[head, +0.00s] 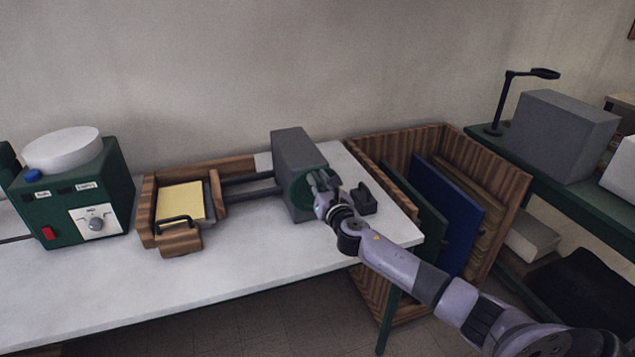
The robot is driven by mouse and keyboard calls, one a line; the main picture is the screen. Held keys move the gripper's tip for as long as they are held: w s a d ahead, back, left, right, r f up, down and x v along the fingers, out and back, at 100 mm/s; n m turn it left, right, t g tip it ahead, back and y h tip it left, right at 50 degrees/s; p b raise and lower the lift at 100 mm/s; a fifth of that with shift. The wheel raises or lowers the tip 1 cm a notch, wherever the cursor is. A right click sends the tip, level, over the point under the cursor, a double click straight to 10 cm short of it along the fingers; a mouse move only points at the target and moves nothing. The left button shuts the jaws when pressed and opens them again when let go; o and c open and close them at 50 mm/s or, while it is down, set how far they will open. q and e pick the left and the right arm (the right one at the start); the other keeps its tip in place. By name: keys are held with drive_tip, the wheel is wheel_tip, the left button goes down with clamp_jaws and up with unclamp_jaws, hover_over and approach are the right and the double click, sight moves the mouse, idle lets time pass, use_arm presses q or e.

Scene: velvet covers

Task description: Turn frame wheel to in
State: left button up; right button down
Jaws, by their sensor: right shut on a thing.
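A dark green wheel (298,187), which I take to be the frame wheel, sits on the front face of a grey box (297,149) on the white table. My right gripper (318,188) reaches in from the right and is shut on the wheel's right side. The gripper and wrist hide part of the wheel, and I cannot read any marking for "in". Two dark rods (250,187) run from the grey box to a wooden frame (149,200) holding a yellow block (181,201). My left gripper is not in view.
A green machine (72,192) with a white round top, a dial and a red switch stands at the left. A small black block (363,199) lies close beside my wrist. A wooden crate (508,205) with upright boards stands at the right. The table's front strip is clear.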

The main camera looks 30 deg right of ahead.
drive_tip(key=shift+d, duration=0.1)
drive_tip(key=shift+s+d+f+m+b, duration=0.3)
drive_tip(key=shift+d+m+b, duration=0.4)
drive_tip(key=shift+m, duration=1.15)
drive_tip(key=shift+s+d+f+m+b, duration=0.15)
drive_tip(key=shift+d+f+m+b, duration=0.25)
drive_tip(key=shift+d+m, duration=1.05)
drive_tip(key=shift+s+d+f+m+b, duration=0.25)
drive_tip(key=shift+d+m+b, duration=0.25)
drive_tip(key=shift+m, duration=1.7)
drive_tip(key=shift+f, duration=0.1)
drive_tip(key=c, duration=1.5)
unclamp_jaws()
drive_tip(key=shift+c, duration=0.2)
